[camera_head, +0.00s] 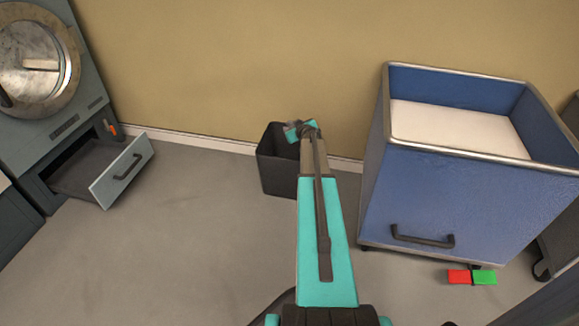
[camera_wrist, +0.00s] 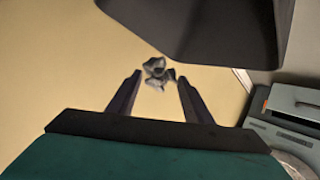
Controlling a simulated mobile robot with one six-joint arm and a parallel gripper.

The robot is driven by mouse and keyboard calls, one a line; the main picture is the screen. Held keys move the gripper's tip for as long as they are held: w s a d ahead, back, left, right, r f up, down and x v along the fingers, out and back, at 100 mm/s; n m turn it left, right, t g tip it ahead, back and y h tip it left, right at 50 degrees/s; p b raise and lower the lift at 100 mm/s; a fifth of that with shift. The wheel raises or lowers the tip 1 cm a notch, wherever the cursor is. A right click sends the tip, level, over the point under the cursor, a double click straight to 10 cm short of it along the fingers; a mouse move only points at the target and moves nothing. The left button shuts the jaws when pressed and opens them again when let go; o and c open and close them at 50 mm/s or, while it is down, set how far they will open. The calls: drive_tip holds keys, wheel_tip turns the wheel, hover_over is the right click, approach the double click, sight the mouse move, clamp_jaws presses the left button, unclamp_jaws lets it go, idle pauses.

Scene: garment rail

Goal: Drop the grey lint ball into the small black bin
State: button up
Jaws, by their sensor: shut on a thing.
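The grey lint ball (camera_wrist: 156,72) is a small crumpled clump between the fingertips of my gripper (camera_wrist: 159,77) in the wrist view. The fingers are shut on it. The small black bin (camera_head: 277,165) stands on the floor against the wall in the head view. My gripper (camera_head: 300,130) shows at the end of my arm, over the bin's upper right part. My arm hides the bin's right side, and the lint ball is hard to make out there. In the wrist view the bin's dark wall (camera_wrist: 200,28) is close beyond the lint ball.
A blue cart (camera_head: 460,195) with a white inside stands right of the bin. A grey machine (camera_head: 60,130) with an open drawer (camera_head: 122,172) is at left. A red block (camera_head: 459,277) and a green block (camera_head: 485,277) lie by the cart. The floor left of the bin is clear.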

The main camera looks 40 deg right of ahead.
drive_tip(key=shift+f, duration=1.2)
drive_tip(key=o, duration=1.1)
drive_tip(key=shift+s+r, duration=0.1)
drive_tip(key=shift+s, duration=0.05)
drive_tip(key=p+v, duration=0.1)
drive_tip(key=v, duration=1.2)
drive_tip(key=shift+s+a, duration=0.15)
drive_tip(key=shift+r, duration=0.1)
